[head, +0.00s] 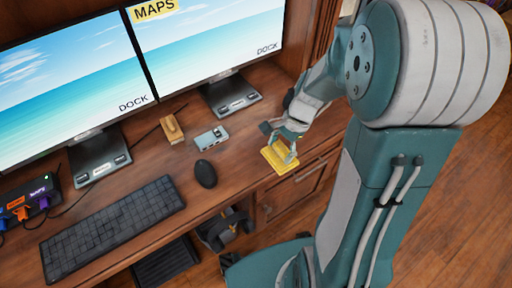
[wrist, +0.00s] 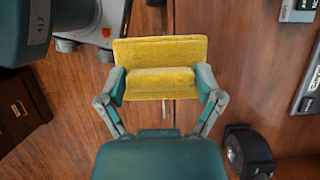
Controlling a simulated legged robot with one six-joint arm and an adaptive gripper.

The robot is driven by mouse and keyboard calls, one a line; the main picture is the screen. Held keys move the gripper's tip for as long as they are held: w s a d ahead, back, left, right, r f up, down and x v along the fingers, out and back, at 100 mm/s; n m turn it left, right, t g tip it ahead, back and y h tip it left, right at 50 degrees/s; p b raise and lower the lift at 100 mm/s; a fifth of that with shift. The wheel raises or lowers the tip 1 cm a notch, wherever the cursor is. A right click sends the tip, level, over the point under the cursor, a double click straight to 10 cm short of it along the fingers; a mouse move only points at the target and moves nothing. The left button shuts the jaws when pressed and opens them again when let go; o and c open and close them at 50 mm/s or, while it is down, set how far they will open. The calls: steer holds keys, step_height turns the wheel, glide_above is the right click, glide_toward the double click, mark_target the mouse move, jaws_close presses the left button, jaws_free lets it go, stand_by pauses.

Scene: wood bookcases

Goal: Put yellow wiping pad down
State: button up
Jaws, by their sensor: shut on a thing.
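The yellow wiping pad (head: 277,160) is at the front right edge of the wooden desk in the head view. It has a flat yellow base with a raised ridge on top, seen clearly in the wrist view (wrist: 160,50). My gripper (head: 286,140) is above the pad with its fingers down on it. In the wrist view my gripper (wrist: 161,83) has one finger on each end of the ridge and is shut on it. I cannot tell whether the pad's underside touches the desk.
The desk (head: 235,165) is bare around the pad. A black mouse (head: 205,174), keyboard (head: 112,228), small grey device (head: 211,136) and wooden-topped brush-like object (head: 172,129) lie to the left. Two monitors stand behind. Black headphones (head: 225,230) are below the desk's front edge.

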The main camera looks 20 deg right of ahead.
steer(key=w+a+f, duration=0.1)
steer(key=w+f, duration=0.1)
steer(key=w, duration=0.1)
steer(key=w+f, duration=0.3)
steer(key=w+a+f, duration=0.1)
steer(key=w+f, duration=0.1)
steer(key=w, duration=0.1)
steer(key=shift+w+a+f, duration=0.15)
steer(key=shift+w+a, duration=0.15)
steer(key=shift+w+f, duration=0.6)
steer(key=shift+f, duration=0.15)
step_height(320, 180, down, 3)
steer(key=shift+d+r, duration=0.15)
steer(key=shift+r, duration=0.05)
steer(key=shift+f, duration=0.1)
steer(key=shift+f, duration=0.1)
steer(key=o, duration=0.8)
steer(key=shift+c, duration=0.2)
